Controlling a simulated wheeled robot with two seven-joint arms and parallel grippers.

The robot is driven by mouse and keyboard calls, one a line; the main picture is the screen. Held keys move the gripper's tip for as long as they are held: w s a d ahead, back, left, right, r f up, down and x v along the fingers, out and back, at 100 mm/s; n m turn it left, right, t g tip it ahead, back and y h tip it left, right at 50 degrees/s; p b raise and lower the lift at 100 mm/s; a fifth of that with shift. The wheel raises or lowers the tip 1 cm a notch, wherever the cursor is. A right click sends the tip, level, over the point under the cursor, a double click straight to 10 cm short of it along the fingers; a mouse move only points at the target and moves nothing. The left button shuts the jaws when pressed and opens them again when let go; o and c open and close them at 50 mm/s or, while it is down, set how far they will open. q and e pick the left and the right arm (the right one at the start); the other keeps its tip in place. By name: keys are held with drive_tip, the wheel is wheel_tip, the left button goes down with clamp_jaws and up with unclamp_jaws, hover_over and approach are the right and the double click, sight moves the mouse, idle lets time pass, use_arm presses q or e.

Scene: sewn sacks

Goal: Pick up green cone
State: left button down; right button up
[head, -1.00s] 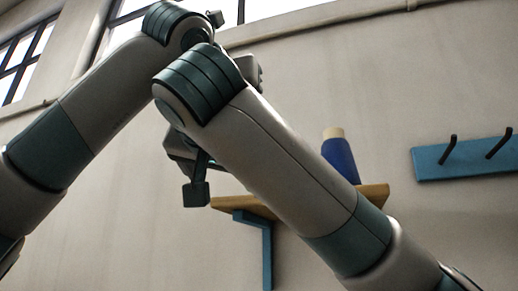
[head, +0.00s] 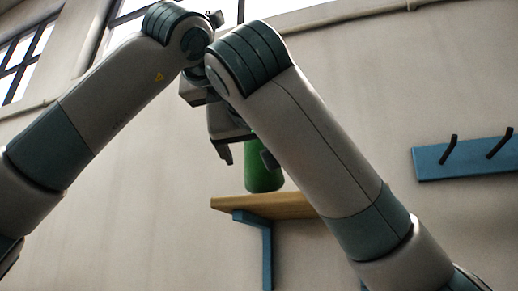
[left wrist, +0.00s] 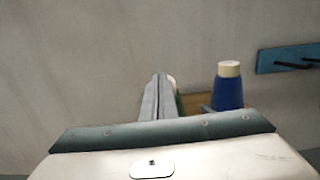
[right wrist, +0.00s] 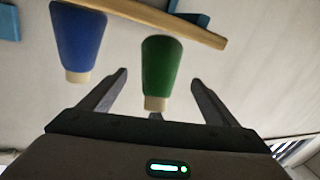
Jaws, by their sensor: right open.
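The green cone (head: 263,178) stands on the wooden shelf in the head view, its upper part hidden by my right arm. In the right wrist view the green cone (right wrist: 160,65) shows whole, with a cream tip, upside down in the picture. My right gripper (head: 248,160) is open, its fingers on either side of the cone in the right wrist view (right wrist: 158,78).
A blue cone (left wrist: 229,92) with a cream tip stands to the right of the green one; my right arm hides it in the head view. The wooden shelf (head: 240,204) has a blue bracket (head: 267,250). A blue hook rack (head: 470,159) is on the wall at right.

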use_arm(q)
drive_tip(key=shift+w+d+f, duration=0.15)
drive_tip(key=shift+w+f, duration=0.2)
drive_tip(key=shift+f, duration=0.25)
use_arm(e)
drive_tip(key=shift+w, duration=0.1)
drive_tip(key=shift+w+d, duration=0.15)
drive_tip(key=shift+w, duration=5.8)
drive_tip(key=shift+c, duration=0.4)
drive_tip(key=c, duration=1.1)
drive_tip(key=shift+c, duration=0.2)
drive_tip(key=shift+w+f, duration=0.2)
drive_tip(key=shift+w, duration=0.1)
use_arm(q)
drive_tip(key=shift+w+r, duration=0.2)
drive_tip(key=shift+r, duration=0.5)
drive_tip(key=shift+s+r, duration=0.1)
drive_tip(key=shift+s, duration=0.05)
use_arm(e)
drive_tip(key=shift+d, duration=0.1)
